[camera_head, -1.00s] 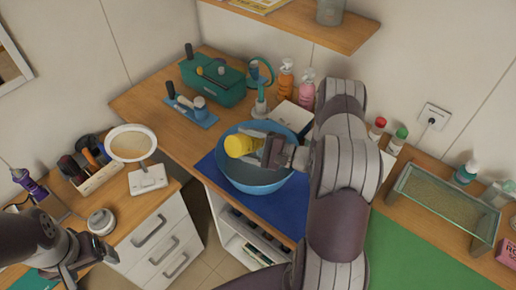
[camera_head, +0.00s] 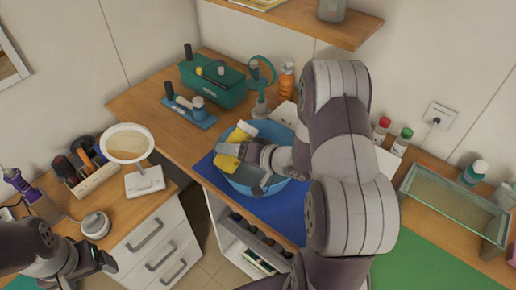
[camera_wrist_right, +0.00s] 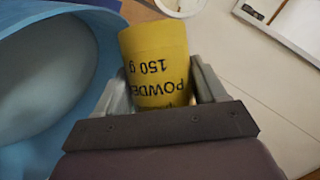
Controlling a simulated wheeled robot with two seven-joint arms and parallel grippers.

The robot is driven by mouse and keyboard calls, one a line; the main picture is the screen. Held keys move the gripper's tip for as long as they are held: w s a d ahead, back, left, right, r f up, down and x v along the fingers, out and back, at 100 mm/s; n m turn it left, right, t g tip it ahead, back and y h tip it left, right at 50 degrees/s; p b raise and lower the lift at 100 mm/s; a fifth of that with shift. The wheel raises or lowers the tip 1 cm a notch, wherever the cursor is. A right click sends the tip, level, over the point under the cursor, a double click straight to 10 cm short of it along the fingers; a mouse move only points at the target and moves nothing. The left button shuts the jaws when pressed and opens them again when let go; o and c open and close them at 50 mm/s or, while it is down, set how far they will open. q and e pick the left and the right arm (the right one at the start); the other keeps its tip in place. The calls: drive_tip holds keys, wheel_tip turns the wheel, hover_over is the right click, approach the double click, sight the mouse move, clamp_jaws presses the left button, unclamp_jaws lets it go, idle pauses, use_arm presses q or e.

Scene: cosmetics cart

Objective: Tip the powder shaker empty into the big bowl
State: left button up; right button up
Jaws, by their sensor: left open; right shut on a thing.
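The yellow powder shaker (camera_head: 229,161) is held tilted at the left part of the big blue bowl (camera_head: 268,189). A pale end shows at its upper right; its other end points down and left. In the right wrist view the shaker (camera_wrist_right: 155,52) sits between both fingers, with its "POWDER 150 g" lettering upside down. My right gripper (camera_head: 240,150) is shut on it, over the bowl. The bowl wall (camera_wrist_right: 104,45) fills the left of the wrist view. I cannot see whether powder is coming out. My left gripper (camera_head: 93,264) is open and empty at the lower left.
The bowl stands on a blue mat (camera_head: 283,218). A green case (camera_head: 213,85), a blue tray (camera_head: 187,113) and a round mirror (camera_head: 260,70) stand behind it. A glass-topped box (camera_head: 455,205) is at the right. My right arm hides the counter's middle.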

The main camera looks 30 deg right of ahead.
sight(230, 163)
drive_tip(key=shift+d+f+n+h, duration=0.1)
drive_tip(key=shift+f+n+h, duration=0.4)
drive_tip(key=shift+n, duration=0.2)
drive_tip(key=shift+a+f+n+h+b, duration=0.2)
drive_tip(key=shift+f+n+h+b, duration=0.3)
drive_tip(key=shift+b, duration=0.4)
drive_tip(key=a+n+b, duration=0.1)
drive_tip(key=n+t+h+b, duration=0.1)
drive_tip(key=s+a+r+n+h+b, duration=0.1)
drive_tip(key=b, duration=0.1)
drive_tip(key=shift+a+r+n, duration=0.1)
drive_tip(key=shift+a+n, duration=0.2)
drive_tip(key=shift+a, duration=0.05)
drive_tip(key=shift+h+b, duration=0.4)
drive_tip(key=shift+w+n, duration=0.1)
drive_tip(key=shift+n, duration=0.2)
use_arm(q)
wheel_tip(230, 163, down, 8)
drive_tip(key=shift+d, duration=0.15)
use_arm(e)
drive_tip(key=shift+t, duration=0.3)
drive_tip(key=shift+r, duration=0.15)
